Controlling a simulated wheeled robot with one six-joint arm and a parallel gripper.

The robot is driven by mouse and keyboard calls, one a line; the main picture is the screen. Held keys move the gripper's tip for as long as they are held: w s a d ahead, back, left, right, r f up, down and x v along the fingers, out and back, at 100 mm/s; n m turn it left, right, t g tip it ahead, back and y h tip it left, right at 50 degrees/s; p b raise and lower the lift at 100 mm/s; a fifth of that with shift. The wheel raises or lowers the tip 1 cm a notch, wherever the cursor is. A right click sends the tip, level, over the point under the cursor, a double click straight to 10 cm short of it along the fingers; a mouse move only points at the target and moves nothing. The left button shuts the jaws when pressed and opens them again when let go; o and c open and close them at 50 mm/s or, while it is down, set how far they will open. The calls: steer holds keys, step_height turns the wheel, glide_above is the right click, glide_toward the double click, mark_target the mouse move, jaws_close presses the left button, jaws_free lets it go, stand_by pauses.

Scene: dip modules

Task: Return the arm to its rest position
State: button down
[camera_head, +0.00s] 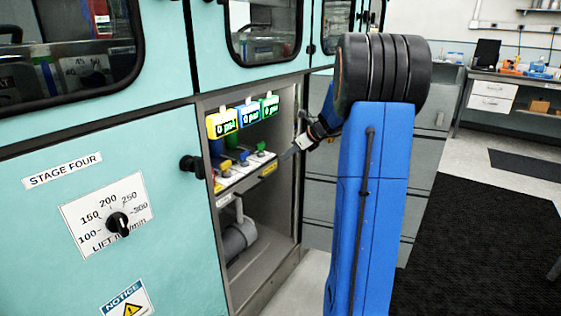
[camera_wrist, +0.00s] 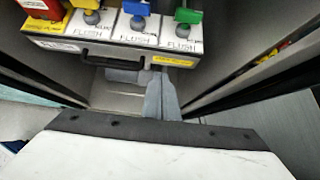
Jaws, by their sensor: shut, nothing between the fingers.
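My blue arm with its black joint stands in front of the open cabinet bay in the head view. My gripper (camera_head: 287,154) is at the bay's opening, close to the right front end of the module tray in the picture; whether it touches cannot be told. In the wrist view its grey fingers (camera_wrist: 162,97) are together, with nothing between them.
The bay's side walls and door frame (camera_head: 300,190) are close to my gripper. Yellow, blue and green displays reading 0 (camera_head: 248,114) hang above the tray. A grey cylinder (camera_head: 238,238) lies below it. Open floor with a black mat (camera_head: 470,240) is at the right.

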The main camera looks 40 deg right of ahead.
steer(key=shift+v, duration=1.35)
steer(key=s+a+r+n+g, duration=0.1)
steer(key=s+a+n+g, duration=0.1)
steer(key=s+a+n, duration=0.75)
steer(key=s+a+r+n+g, duration=0.15)
steer(key=s+a+n, duration=0.35)
steer(key=a, duration=1)
steer(key=s+a+f+n+h, duration=0.1)
steer(key=s+a+n, duration=0.1)
steer(key=s+n, duration=0.3)
steer(key=s+a+f+n+h, duration=0.1)
steer(key=s+a+f+n, duration=0.1)
steer(key=s+n, duration=0.4)
steer(key=s+a+f+n+h, duration=0.1)
steer(key=s+a+n, duration=0.3)
steer(key=s, duration=0.8)
steer(key=shift+a+f+n, duration=0.15)
steer(key=shift+f+n, duration=0.6)
steer(key=shift+n, duration=0.5)
